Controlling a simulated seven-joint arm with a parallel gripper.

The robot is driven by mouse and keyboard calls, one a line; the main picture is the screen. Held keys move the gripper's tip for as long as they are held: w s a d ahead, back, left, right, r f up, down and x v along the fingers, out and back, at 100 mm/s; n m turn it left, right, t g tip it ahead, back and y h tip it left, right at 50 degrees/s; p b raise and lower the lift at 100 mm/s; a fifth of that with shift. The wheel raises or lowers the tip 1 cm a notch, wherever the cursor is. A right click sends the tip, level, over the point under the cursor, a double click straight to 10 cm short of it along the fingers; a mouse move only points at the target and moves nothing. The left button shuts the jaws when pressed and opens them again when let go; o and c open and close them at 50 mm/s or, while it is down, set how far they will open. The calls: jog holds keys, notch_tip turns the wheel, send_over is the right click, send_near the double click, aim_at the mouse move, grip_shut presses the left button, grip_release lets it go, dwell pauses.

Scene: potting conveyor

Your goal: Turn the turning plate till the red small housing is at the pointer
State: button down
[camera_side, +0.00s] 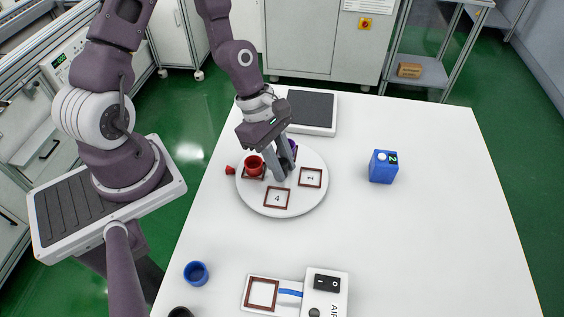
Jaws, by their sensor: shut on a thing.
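The round white turning plate (300,205) lies on the white table. The red small housing (254,166) is a small round cup shape in a square brown frame at the plate's left side. A small red pointer (230,170) lies just off the plate's left edge, close beside the red housing. My gripper (285,171) reaches down over the plate's middle, its fingers shut on a dark part there that looks like the plate's knob. The fingers hide most of this part. A purple thing (293,146) shows partly behind the gripper.
Two empty numbered frames (311,177) show on the plate's near and right sides. A blue box (383,166) stands to the right, a blue cup (196,273) at front left. A switch device (325,290) lies in front. A dark-topped tray (311,110) stands behind.

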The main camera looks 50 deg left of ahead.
dwell(0.3)
jog(key=c, duration=1.5)
grip_release()
jog(key=v, duration=0.7)
jog(key=shift+r, duration=0.1)
